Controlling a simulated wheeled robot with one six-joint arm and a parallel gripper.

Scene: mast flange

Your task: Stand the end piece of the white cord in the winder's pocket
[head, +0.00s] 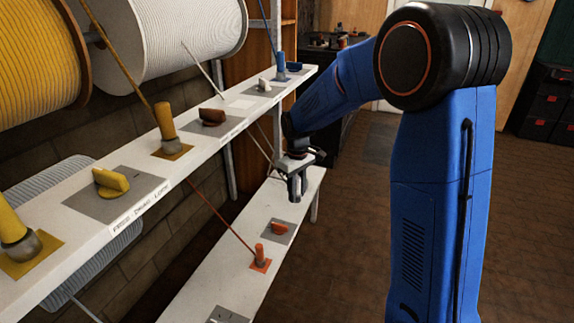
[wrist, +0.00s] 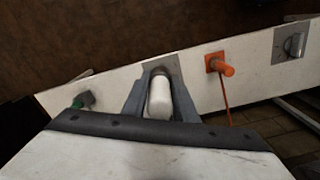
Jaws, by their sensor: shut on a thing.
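My gripper (head: 296,192) is shut on the white cord's end piece (wrist: 160,98), a rounded white plug seen between the two fingers in the wrist view. It is held in the air above the far part of the lower shelf. In the head view the end piece cannot be made out clearly behind the fingers. The white cord (head: 204,70) runs from the white spool (head: 165,40) down behind the upper shelf. A bare white square (head: 241,103) lies on the upper shelf, beside a white winder knob (head: 264,85) on a grey plate. I cannot make out a pocket opening.
The upper shelf (head: 137,206) carries yellow, brown and blue pieces. On the lower shelf (head: 205,275) stand an orange end piece (head: 260,257), also in the wrist view (wrist: 222,66), and an orange knob (head: 279,229). A green piece (wrist: 83,99) is at left in the wrist view.

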